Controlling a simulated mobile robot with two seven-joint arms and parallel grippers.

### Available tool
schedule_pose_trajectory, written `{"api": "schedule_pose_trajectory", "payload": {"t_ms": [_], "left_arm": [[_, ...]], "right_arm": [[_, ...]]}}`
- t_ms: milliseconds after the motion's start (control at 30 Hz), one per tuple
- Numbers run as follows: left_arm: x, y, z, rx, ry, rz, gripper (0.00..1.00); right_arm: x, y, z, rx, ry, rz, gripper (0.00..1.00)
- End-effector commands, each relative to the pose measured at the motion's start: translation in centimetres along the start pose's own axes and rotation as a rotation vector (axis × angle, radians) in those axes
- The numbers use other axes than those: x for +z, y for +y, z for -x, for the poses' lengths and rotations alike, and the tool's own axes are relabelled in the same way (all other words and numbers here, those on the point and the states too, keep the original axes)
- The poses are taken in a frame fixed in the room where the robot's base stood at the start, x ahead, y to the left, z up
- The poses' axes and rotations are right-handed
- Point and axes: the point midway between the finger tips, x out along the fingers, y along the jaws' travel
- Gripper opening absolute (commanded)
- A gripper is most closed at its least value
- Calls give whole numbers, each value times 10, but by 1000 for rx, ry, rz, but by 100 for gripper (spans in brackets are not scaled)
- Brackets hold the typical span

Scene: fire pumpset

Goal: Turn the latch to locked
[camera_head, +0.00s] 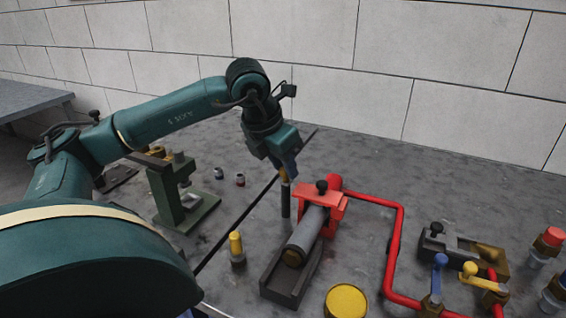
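A grey bolt-like fitting with a black knob (447,240) at the right looks like a possible latch, but no part is clearly marked as one. The red bracket (320,203) also has a black knob (322,186) on top. My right gripper is not in view.
A dark grey cylinder (306,236) lies in a trough (285,291) before the bracket. A red pipe (394,250) runs right to blue (440,262) and yellow (470,268) handles. A green press-like stand (186,205) is at left. A white block wall (330,60) closes the back.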

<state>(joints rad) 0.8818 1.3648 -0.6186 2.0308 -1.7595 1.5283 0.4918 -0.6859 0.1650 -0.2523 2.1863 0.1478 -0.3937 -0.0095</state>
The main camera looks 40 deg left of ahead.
Motion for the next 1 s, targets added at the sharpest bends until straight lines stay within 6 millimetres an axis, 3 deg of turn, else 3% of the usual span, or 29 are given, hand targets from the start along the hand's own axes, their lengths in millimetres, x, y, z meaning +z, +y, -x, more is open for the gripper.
{"api": "schedule_pose_trajectory", "payload": {"t_ms": [300,667,1000], "left_arm": [[0,0,0,0,-1,0,4],[0,1,0,-30,0,-70,4],[1,4,0,-134,0,-316,4]], "right_arm": [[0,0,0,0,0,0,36],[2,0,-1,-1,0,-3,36],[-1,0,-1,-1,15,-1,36]]}}
